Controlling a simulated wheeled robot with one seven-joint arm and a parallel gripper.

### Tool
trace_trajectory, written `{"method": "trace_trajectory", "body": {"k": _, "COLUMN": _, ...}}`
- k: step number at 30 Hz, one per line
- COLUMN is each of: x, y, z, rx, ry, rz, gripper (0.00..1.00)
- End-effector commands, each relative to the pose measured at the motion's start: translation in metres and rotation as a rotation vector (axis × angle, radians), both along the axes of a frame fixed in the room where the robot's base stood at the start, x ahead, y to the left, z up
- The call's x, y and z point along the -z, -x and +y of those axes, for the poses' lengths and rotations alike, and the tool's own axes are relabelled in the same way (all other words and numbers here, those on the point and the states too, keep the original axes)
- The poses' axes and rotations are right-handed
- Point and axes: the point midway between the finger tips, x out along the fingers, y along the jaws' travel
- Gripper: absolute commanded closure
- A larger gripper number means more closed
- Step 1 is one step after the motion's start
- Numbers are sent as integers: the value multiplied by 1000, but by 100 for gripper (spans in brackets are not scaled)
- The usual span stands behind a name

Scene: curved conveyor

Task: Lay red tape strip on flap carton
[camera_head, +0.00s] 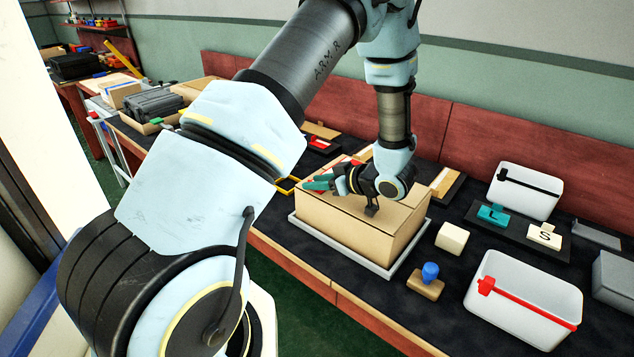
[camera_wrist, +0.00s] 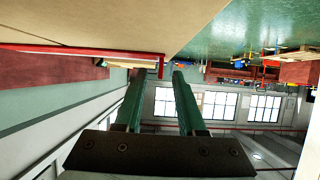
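The brown flap carton (camera_head: 350,218) sits on a light grey tray (camera_head: 292,216), its top closed. The red tape strip (camera_head: 347,164) shows partly at the carton's far side, behind my gripper. In the wrist view the strip (camera_wrist: 80,51) runs along the carton's edge (camera_wrist: 90,22), with a short bent end near my fingertips. My gripper (camera_head: 306,184) is level over the carton's left part, teal fingers pointing left. In the wrist view its fingers (camera_wrist: 157,75) stand apart with a gap between them. I cannot tell whether they touch the strip. My arm hides part of the carton top.
Right of the carton are a cream block (camera_head: 452,238), a blue-handled stamp (camera_head: 428,280) and a white bin with a red strap (camera_head: 524,300). Another white bin (camera_head: 524,190) and a dark board with L and S blocks (camera_head: 518,231) stand behind. A red wall panel (camera_head: 520,150) backs the bench.

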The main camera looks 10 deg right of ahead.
Motion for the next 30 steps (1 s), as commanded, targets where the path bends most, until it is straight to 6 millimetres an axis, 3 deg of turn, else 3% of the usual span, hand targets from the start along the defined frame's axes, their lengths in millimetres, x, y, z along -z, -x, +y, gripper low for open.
{"method": "trace_trajectory", "body": {"k": 8, "x": -5, "y": 9, "z": -10, "rx": 3, "ry": 2, "rz": -2, "gripper": 61}}
{"method": "trace_trajectory", "body": {"k": 21, "x": -39, "y": 61, "z": -58, "rx": 1, "ry": 1, "rz": -1, "gripper": 61}}
{"method": "trace_trajectory", "body": {"k": 30, "x": -47, "y": 71, "z": -67, "rx": 0, "ry": 0, "rz": 0, "gripper": 61}}
